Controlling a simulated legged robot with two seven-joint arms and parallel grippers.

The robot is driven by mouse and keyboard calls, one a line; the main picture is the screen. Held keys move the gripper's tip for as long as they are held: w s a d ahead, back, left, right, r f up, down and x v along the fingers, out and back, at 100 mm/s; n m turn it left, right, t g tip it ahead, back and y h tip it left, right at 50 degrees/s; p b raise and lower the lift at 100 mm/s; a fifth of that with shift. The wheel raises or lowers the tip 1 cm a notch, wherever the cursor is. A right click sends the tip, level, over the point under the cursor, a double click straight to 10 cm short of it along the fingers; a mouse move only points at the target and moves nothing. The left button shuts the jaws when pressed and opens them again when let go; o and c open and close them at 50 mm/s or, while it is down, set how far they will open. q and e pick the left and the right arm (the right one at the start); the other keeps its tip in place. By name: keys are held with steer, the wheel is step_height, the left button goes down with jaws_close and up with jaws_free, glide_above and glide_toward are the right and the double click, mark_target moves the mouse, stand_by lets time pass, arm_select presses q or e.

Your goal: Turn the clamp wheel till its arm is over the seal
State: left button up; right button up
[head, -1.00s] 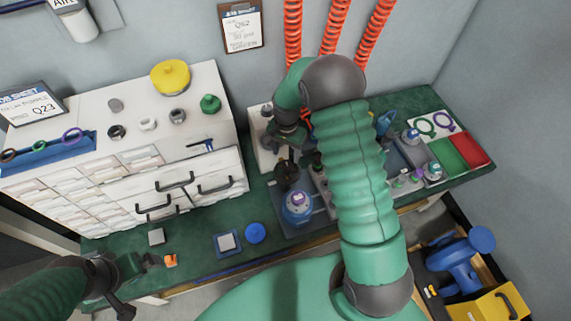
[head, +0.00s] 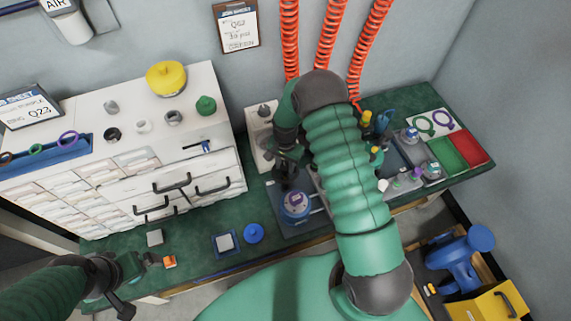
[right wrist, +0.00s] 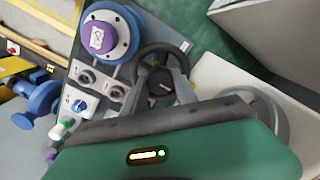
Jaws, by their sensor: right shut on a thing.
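The black clamp wheel (right wrist: 148,68) shows in the right wrist view, directly in front of my right gripper (right wrist: 162,80). The gripper's grey fingers are shut on the wheel. In the head view my right gripper (head: 286,172) is over the wheel, behind the blue fixture, and my forearm hides part of that area. The purple-topped seal (right wrist: 97,37) sits in the round blue fixture (right wrist: 122,30), beside the wheel; the fixture also shows in the head view (head: 295,214). I cannot make out the clamp's arm clearly. My left gripper (head: 150,260) is low at left, by a small orange block (head: 170,262).
Grey panels with knobs (right wrist: 82,100) adjoin the fixture. A white drawer cabinet (head: 225,155) stands at left. A blue disc (head: 254,233) and a blue square tray (head: 225,244) lie at the bench front. Red and green trays (head: 470,148) are at right.

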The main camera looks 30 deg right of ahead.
steer(key=shift+d, duration=0.15)
jaws_close()
steer(key=shift+w+r, duration=0.1)
steer(key=shift+w, duration=0.05)
stand_by(0.6)
